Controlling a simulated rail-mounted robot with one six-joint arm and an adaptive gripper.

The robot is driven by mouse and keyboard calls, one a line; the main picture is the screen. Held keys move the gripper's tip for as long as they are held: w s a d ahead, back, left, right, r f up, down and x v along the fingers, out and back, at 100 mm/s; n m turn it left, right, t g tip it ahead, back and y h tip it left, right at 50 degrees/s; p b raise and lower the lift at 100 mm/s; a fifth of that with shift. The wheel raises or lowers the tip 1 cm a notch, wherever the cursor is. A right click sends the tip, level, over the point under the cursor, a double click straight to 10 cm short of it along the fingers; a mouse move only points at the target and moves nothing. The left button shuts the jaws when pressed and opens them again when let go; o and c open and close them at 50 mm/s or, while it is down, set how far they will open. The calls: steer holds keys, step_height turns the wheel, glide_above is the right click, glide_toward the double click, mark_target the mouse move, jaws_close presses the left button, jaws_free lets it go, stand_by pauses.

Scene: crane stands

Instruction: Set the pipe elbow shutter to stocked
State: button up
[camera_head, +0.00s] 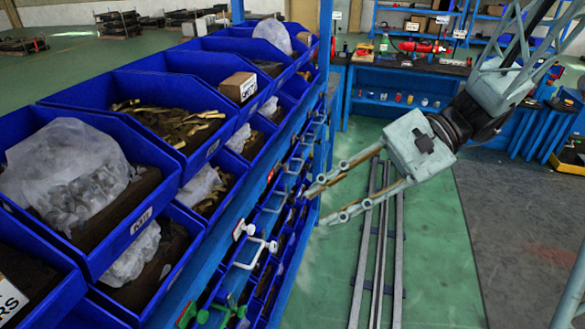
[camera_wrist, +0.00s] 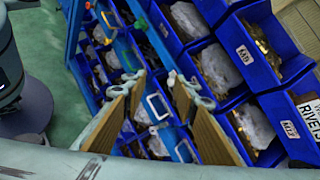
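The blue bin rack (camera_head: 232,272) runs along the left in the head view, with small shutters and handles on its aisle side. A white looped handle (camera_head: 258,250) stands out there, and a green handle (camera_head: 200,316) sits below it. I cannot read which shutter is the pipe elbow one, or its setting. My gripper (camera_head: 320,204) is open and empty in the aisle, right of the rack's face. In the wrist view its two brown-padded fingers (camera_wrist: 156,78) are spread, with a pale rectangular handle frame (camera_wrist: 157,107) behind the gap.
Blue bins (camera_head: 182,107) of bagged fittings and loose metal parts fill the rack's top rows. Floor rails (camera_head: 374,260) run along the green aisle. A blue workbench (camera_head: 400,90) stands at the back.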

steer(key=w+d+f+m+t+y+p, duration=0.1)
steer(key=w+f+m+t+y, duration=0.3)
steer(key=w, duration=0.8)
steer(key=m+t+y+p, duration=0.2)
steer(key=m+t, duration=0.2)
steer(key=m, duration=0.2)
glide_toward(288, 168)
steer(key=v, duration=0.5)
steer(key=shift+w+d+r, duration=0.1)
steer(key=shift+w, duration=0.1)
steer(key=shift+b, duration=0.3)
steer(key=shift+b+x, duration=0.6)
steer(key=shift+x, duration=6.3)
steer(key=shift+c, duration=0.2)
jaws_close()
